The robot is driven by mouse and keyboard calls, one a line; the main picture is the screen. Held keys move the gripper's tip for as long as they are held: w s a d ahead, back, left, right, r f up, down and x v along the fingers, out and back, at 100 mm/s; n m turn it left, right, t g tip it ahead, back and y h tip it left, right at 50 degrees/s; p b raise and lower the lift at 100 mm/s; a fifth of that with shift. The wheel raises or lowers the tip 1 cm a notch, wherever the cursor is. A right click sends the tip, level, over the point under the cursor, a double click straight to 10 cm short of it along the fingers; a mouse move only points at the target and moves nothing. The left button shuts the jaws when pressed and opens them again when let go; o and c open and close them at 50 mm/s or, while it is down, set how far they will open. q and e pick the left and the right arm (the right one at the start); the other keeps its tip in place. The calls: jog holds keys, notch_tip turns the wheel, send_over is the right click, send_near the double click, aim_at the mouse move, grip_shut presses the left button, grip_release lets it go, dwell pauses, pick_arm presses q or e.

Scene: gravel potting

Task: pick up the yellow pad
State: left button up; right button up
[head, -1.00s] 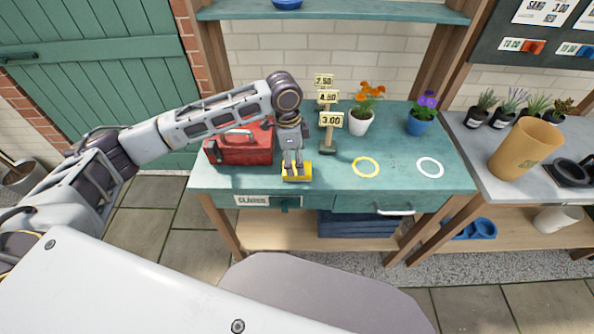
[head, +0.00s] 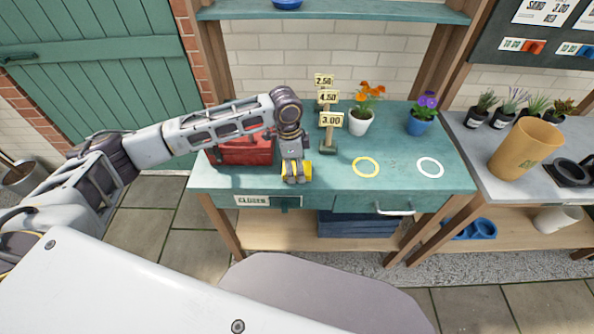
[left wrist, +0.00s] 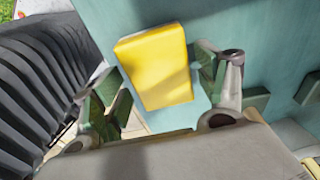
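The yellow pad (head: 308,170) lies on the teal bench top near its front edge, left of the middle. In the head view my left gripper (head: 296,179) is down over it and hides its middle; yellow shows on both sides. In the left wrist view the yellow pad (left wrist: 155,68) is a thick block between the two spread fingers of my left gripper (left wrist: 162,88). A small gap shows by the right finger; contact at the left finger is hard to tell. My right gripper is not in view.
A red toolbox (head: 245,151) stands just left of my gripper. A price sign stand (head: 329,149) stands to the right and behind. An orange-flowered pot (head: 360,123), a blue pot (head: 419,124), a yellow ring (head: 366,168) and a white ring (head: 430,168) are further right.

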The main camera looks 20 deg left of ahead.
pick_arm(q)
jog(key=c, duration=0.7)
jog(key=shift+r, duration=0.15)
notch_tip(320, 180, up, 8)
jog(key=shift+f, duration=0.1)
notch_tip(320, 180, up, 2)
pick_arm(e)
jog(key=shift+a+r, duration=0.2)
